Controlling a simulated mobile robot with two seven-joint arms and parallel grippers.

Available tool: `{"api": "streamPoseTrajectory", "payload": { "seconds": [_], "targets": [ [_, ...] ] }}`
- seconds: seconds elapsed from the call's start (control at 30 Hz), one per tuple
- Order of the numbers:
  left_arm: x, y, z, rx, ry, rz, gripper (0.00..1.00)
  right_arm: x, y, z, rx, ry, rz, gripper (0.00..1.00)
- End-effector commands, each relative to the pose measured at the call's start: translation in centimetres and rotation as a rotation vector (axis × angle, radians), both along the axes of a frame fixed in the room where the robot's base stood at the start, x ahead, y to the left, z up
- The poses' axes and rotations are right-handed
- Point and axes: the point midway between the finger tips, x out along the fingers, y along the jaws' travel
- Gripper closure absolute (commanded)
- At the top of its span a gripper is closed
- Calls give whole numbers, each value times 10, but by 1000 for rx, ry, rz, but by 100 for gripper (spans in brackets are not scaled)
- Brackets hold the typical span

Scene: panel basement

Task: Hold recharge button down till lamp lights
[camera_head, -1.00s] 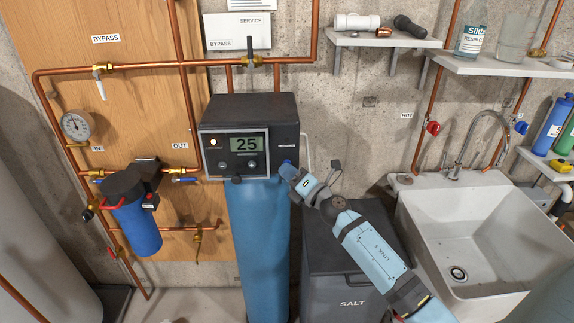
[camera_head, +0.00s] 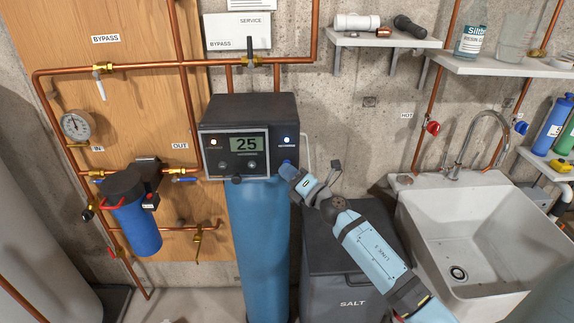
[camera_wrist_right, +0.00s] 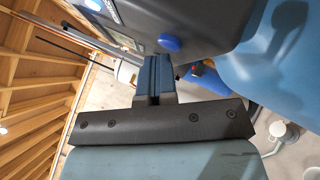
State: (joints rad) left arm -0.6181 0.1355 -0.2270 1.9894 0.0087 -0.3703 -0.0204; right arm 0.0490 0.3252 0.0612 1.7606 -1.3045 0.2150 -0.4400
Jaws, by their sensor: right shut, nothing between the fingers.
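The dark control head (camera_head: 250,108) on the blue tank (camera_head: 257,240) shows 25 on its display (camera_head: 247,144). The lamp (camera_head: 287,141) at the right of its face glows white-blue. My right gripper (camera_head: 288,169) is shut and empty, its tips at the lower right of the face, just below that lamp. In the right wrist view, the blue round recharge button (camera_wrist_right: 169,43) shows close beside the shut fingertips (camera_wrist_right: 153,60). In the head view the fingers mostly hide the button, and I cannot tell how far it is pressed. My left gripper is out of view.
Copper pipes (camera_head: 130,68) and a blue filter housing (camera_head: 137,228) are left of the tank. A dark salt bin (camera_head: 345,295) stands under my right arm. A white sink (camera_head: 490,240) is at the right, with shelves (camera_head: 500,66) above it.

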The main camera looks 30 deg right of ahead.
Motion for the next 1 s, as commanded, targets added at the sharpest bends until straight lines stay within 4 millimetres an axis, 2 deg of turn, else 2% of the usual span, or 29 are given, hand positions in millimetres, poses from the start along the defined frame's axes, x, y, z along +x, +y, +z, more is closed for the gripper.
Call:
{"api": "streamPoseTrajectory", "payload": {
  "seconds": [0.6,1.0],
  "targets": [
    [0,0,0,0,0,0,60,0,0,0,0,0,-1,100],
    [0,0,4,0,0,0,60,-14,8,0,0,0,1,100]
  ]
}}
